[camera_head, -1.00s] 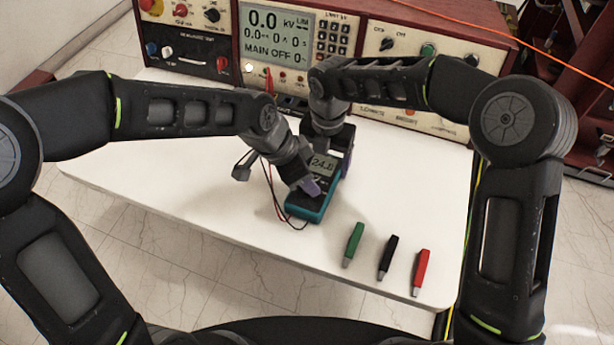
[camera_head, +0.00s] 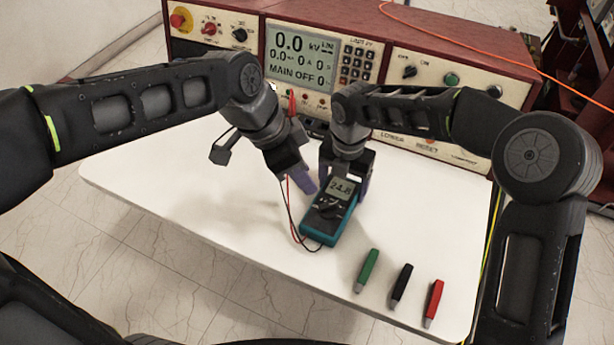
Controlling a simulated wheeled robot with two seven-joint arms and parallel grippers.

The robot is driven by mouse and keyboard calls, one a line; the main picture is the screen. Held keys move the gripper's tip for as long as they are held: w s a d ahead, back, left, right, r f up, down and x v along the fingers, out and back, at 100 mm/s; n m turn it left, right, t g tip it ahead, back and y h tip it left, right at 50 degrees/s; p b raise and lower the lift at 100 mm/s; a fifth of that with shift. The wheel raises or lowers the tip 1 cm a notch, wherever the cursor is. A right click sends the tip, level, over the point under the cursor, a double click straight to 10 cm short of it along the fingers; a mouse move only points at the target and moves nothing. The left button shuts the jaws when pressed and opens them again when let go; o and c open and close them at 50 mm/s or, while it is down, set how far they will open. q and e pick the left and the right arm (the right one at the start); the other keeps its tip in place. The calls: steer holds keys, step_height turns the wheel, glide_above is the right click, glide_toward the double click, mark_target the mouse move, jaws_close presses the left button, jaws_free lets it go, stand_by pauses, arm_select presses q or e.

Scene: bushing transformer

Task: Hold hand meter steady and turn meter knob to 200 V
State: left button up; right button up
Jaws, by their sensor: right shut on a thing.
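The hand meter (camera_head: 323,227) is teal and dark, with a grey display reading about 24.8, and lies on the white table. Its dark knob (camera_head: 327,209) shows below the display; where it points is too small to read. My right gripper (camera_head: 345,178) is shut on the meter's far end from above, its purple fingers at the sides. My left gripper (camera_head: 308,186) is just left of the meter, apart from the knob, with purple fingertips pointing down. Its finger gap is hard to make out.
A green clip (camera_head: 367,268), a black clip (camera_head: 400,284) and a red clip (camera_head: 434,300) lie right of the meter. A red-cased test console (camera_head: 320,60) stands behind the white table (camera_head: 180,180). Thin red and black leads run beside the meter. The table's left side is clear.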

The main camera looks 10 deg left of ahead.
steer(key=o, duration=1.9)
steer(key=shift+r, duration=0.1)
step_height(320, 180, up, 12)
